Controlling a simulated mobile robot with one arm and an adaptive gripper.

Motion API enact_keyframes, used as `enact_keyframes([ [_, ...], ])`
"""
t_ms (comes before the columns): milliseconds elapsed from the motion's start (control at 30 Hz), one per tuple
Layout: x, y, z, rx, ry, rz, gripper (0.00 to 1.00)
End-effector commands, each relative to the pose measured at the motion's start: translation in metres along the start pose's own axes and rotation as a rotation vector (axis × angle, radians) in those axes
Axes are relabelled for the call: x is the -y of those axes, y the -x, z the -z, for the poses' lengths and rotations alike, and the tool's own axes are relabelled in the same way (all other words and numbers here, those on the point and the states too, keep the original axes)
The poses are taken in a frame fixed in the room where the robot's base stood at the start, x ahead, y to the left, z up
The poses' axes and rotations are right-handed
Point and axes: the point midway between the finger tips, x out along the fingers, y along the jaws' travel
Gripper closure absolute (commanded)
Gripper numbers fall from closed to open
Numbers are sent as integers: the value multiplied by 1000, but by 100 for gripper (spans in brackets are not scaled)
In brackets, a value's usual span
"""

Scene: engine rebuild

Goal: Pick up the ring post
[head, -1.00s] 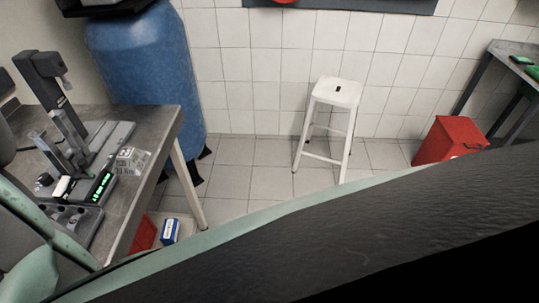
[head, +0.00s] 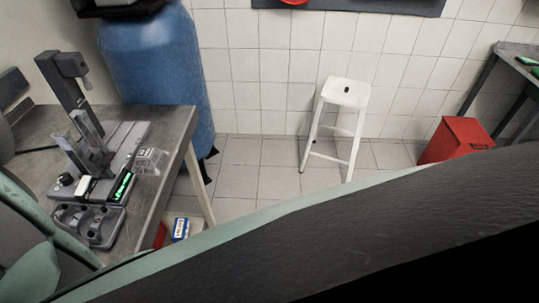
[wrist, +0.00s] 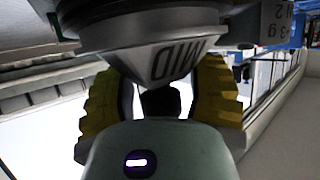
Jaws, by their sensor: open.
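In the wrist view my gripper (wrist: 163,98) is open, with a yellow ridged finger pad on each side. A grey tapered part (wrist: 165,62) with upside-down "MID" lettering sits just beyond and between the fingers. The fingers do not look closed on it, and I cannot tell whether they touch it. I cannot tell for sure whether this part is the ring post. In the head view, a grey fixture with a tall column (head: 68,88) and a green-lit display (head: 122,187) stands on the bench at left. My gripper does not show there.
The grey bench (head: 168,150) fills the left, with a grey holed tray (head: 88,222) near its front. A blue tank (head: 155,75) stands behind it. A white stool (head: 346,92) and a red bin (head: 455,140) stand on open tiled floor.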

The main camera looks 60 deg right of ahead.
Motion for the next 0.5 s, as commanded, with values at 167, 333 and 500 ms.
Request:
enact_keyframes([
  [167,0,0,0,0,0,0,65],
  [333,0,0,0,1,0,0,82],
  [500,0,0,-1,3,0,0,100],
])
